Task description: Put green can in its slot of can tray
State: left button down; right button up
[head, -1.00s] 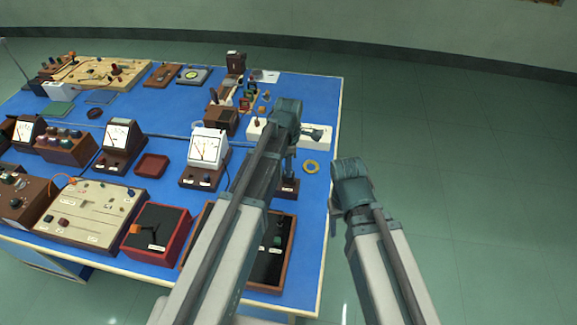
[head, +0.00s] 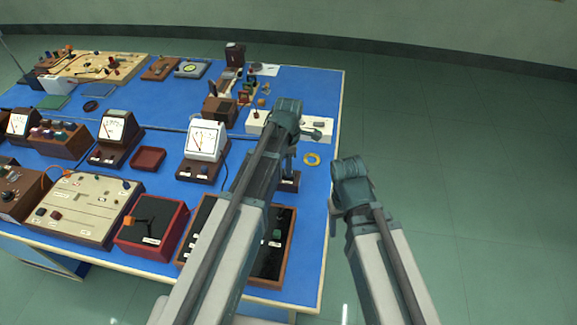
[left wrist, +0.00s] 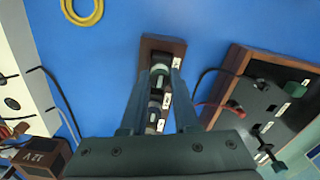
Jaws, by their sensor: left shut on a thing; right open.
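The can tray is a small dark brown block with white labels; its bare end shows in the left wrist view (left wrist: 165,44) and part of it in the head view (head: 291,183). My left gripper (head: 289,170) is over the tray, pointing down. In the left wrist view its fingers (left wrist: 160,70) are closed around what looks like the green can (left wrist: 161,58), a small greenish and pale cylinder. Other small cylinders lie in line below it, partly between the fingers. Whether the can touches its slot cannot be told.
A yellow ring (head: 312,159) lies beside the tray. A white box (head: 322,131) stands behind it, a white-faced meter (head: 206,145) to the left, and a black panel in a brown frame (head: 279,258) in front. A cable runs near the tray in the left wrist view.

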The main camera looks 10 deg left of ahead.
pick_arm(q)
jog(key=c, duration=0.6)
grip_release()
jog(key=shift+r, duration=0.15)
notch_tip(320, 180, up, 14)
jog(key=p, duration=1.3)
jog(key=shift+f+p, duration=0.2)
jog(key=shift+p, duration=0.2)
jog(key=s+d+f+m+b, duration=0.1)
jog(key=s+d+m, duration=0.1)
jog(key=s+m, duration=0.4)
jog(key=s+d+f+m+b, duration=0.1)
jog(key=s+d+m, duration=0.1)
jog(key=s+m, duration=0.4)
jog(key=s+d+f+m+y+b, duration=0.1)
jog(key=s+m, duration=0.5)
jog(key=m, duration=0.6)
jog(key=shift+s+d+f+m+b, duration=0.15)
jog(key=shift+s+d+m, duration=0.05)
jog(key=shift+d, duration=0.2)
jog(key=shift+s+d+f+m+b, duration=0.1)
jog(key=shift+s+d+m+b, duration=0.1)
jog(key=shift+d, duration=0.2)
